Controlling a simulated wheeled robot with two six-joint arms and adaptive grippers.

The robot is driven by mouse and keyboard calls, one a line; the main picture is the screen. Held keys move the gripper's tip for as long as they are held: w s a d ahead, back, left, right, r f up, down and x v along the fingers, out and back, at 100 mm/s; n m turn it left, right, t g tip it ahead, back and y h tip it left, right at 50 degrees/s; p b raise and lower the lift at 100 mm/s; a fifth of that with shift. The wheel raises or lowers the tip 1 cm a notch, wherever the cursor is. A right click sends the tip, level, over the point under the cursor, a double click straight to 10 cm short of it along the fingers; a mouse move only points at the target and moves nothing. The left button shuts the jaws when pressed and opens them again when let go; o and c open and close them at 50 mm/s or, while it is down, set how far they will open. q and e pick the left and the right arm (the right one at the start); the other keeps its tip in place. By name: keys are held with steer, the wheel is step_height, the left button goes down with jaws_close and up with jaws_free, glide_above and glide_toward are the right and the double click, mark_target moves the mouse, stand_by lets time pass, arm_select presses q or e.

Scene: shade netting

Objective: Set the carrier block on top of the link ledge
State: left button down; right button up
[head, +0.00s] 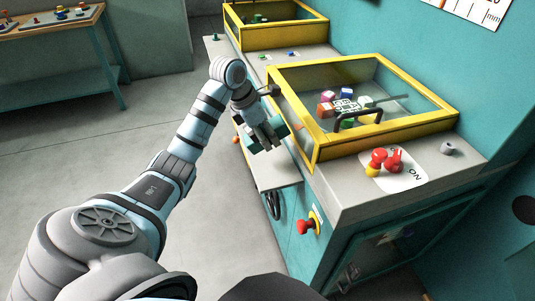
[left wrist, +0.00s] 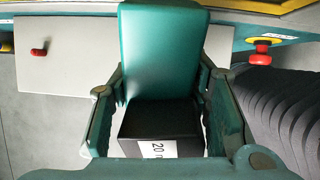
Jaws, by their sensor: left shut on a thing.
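My left gripper (head: 268,135) is shut on the carrier block (left wrist: 160,130). In the left wrist view the block has a black part with a white label reading "20", and a teal part (left wrist: 165,50) extends beyond it between the fingers. The link ledge appears to be the pale grey flat plate (head: 277,171) on the cabinet's front side. In the head view the gripper and block are at the ledge's far end; the gap between them cannot be told. The plate also shows behind the block in the left wrist view (left wrist: 75,75). The right gripper is not in view.
A yellow-framed glass case (head: 385,135) with coloured blocks stands on the cabinet beside the gripper. Red knobs (head: 385,160) sit on the near top, and a red button (head: 305,226) juts from the front. Open floor (head: 140,130) lies left; a workbench (head: 45,30) stands at far left.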

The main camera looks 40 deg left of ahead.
arm_select(q)
steer(key=x, duration=0.4)
steer(key=a+x, duration=0.1)
steer(key=x, duration=0.1)
steer(key=shift+d+f, duration=0.1)
steer(key=shift+f, duration=0.2)
steer(key=shift+s+d, duration=0.1)
steer(key=shift+s, duration=0.1)
steer(key=shift+s+d+r, duration=0.1)
steer(key=c, duration=1.2)
jaws_free()
steer(key=shift+o, duration=1.8)
steer(key=shift+w+a, duration=0.2)
steer(key=shift+w, duration=0.1)
steer(key=v, duration=1.2)
steer(key=shift+s+p, duration=0.15)
steer(key=shift+p, duration=0.2)
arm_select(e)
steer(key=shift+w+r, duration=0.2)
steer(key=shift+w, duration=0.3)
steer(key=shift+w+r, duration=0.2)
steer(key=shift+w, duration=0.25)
